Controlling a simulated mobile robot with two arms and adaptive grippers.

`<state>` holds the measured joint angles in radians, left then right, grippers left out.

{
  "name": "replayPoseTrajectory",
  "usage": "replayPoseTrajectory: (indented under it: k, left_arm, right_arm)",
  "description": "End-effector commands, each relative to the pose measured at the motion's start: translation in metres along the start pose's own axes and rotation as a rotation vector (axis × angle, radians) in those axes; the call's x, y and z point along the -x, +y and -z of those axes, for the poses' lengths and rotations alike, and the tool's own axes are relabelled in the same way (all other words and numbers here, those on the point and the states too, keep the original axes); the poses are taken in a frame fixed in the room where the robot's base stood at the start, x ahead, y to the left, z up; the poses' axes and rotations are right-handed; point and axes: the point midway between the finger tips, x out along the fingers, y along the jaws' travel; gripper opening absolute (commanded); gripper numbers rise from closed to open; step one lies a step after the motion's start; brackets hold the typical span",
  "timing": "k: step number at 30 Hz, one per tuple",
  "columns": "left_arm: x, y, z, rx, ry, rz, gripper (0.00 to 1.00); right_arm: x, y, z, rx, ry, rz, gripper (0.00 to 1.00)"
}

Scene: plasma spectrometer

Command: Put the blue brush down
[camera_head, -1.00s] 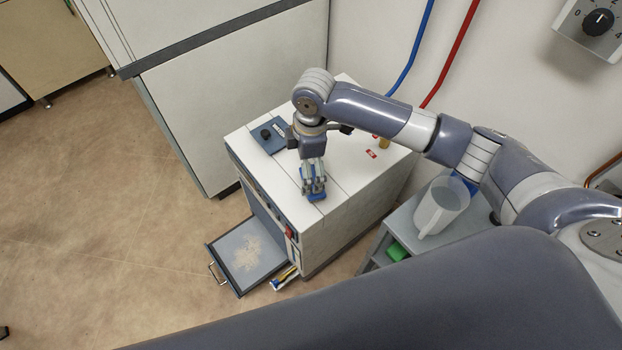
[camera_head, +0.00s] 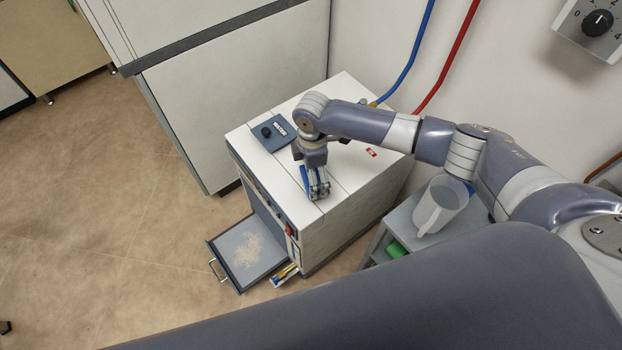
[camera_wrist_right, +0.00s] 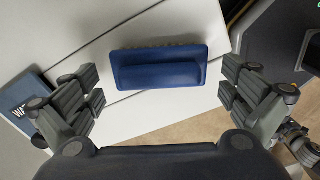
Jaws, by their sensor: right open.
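The blue brush (camera_wrist_right: 158,70) lies on the white top of the spectrometer cabinet (camera_wrist_right: 60,32) in the right wrist view. It is a blue block with a raised rounded handle, between and beyond my open fingers, with no finger touching it. In the head view only a sliver of the blue brush (camera_head: 305,181) shows beside the fingers. My right gripper (camera_head: 320,192) points down over the front part of the cabinet top; its spread fingers also show in the right wrist view (camera_wrist_right: 165,100). My left gripper is not in view.
An open drawer (camera_head: 213,243) with pale crumbs juts from the cabinet front. A blue panel with a knob (camera_head: 273,132) sits on the cabinet top. A clear jug (camera_head: 440,205) and a green item (camera_head: 396,249) are on the grey stand at right. Hoses (camera_head: 447,55) run behind.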

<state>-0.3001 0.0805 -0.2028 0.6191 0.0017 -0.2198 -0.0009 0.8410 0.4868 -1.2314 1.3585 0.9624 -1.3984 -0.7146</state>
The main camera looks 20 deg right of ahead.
Motion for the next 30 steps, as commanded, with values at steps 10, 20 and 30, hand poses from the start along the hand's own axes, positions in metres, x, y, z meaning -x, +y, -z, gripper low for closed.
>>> replayPoseTrajectory:
  k: [10,20,30]
  left_arm:
    - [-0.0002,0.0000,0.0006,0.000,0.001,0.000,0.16]
    - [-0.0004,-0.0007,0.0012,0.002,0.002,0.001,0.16]
    - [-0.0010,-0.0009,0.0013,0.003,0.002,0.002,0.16]
  right_arm:
    - [-0.0101,-0.0002,-0.0004,0.001,-0.001,-0.001,1.00]
    - [-0.0114,-0.0013,-0.0009,0.000,-0.002,0.002,0.46]
    - [-0.0137,-0.0046,-0.0018,0.002,-0.006,0.009,0.42]
